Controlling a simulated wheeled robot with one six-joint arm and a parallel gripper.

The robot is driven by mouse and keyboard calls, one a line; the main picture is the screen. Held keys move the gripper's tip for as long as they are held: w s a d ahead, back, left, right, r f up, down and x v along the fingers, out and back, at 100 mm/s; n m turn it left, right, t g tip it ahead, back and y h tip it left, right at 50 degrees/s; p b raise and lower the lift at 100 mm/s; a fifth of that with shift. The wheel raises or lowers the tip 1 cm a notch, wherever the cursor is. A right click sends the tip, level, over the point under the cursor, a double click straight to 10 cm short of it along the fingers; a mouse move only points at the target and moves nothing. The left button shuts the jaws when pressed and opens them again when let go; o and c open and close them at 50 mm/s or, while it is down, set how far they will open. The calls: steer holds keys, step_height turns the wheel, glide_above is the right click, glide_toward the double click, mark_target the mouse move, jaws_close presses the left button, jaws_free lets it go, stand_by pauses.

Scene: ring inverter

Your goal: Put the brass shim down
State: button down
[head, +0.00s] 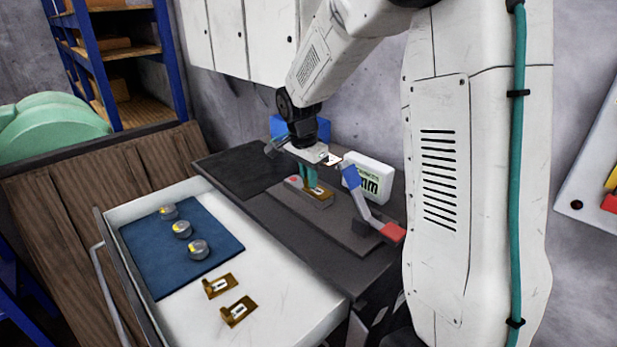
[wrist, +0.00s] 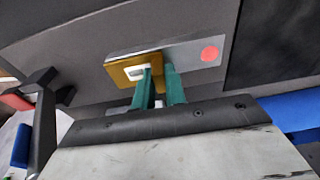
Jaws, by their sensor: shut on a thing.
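My gripper (head: 311,184) points down over the dark bench, its green fingers shut on a brass shim (head: 321,196). In the wrist view the fingertips (wrist: 160,80) pinch one edge of the brass shim (wrist: 118,72), which has a white label with a dark mark. The shim lies over one end of a light grey block (wrist: 196,54) with a red dot at its other end. I cannot tell whether the shim rests on the block or is just above it. Two similar brass shims (head: 220,285) (head: 238,311) lie in the open white drawer.
A blue mat (head: 155,262) in the drawer (head: 285,290) bears three round metal pieces (head: 182,229). A white box marked "mm" (head: 374,176) stands behind the block. A blue and red arm-like part (head: 362,205) stands to its right. The dark bench (head: 235,170) is clear at left.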

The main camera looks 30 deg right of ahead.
mark_target(304, 189)
steer(key=shift+f, duration=0.15)
steer(key=c, duration=1.5)
jaws_free()
steer(key=shift+o, duration=0.2)
step_height(304, 189, up, 11)
steer(key=a, duration=0.2)
steer(key=s+a+r+n, duration=0.3)
steer(key=s+r+n, duration=0.1)
steer(key=s, duration=0.5)
steer(key=s+a+f+n, duration=0.1)
steer(key=s+a+n, duration=0.1)
steer(key=s+n, duration=0.2)
steer(key=s+a+f+n+y, duration=0.1)
steer(key=s+n, duration=0.3)
steer(key=s, duration=0.6)
steer(key=s+a+f+n, duration=0.2)
steer(key=s+a+n, duration=0.1)
steer(key=s, duration=0.4)
steer(key=shift+s+a+n+t+y, duration=0.3)
steer(key=shift+a+n+t+y, duration=0.05)
steer(key=shift+n+t+y, duration=0.05)
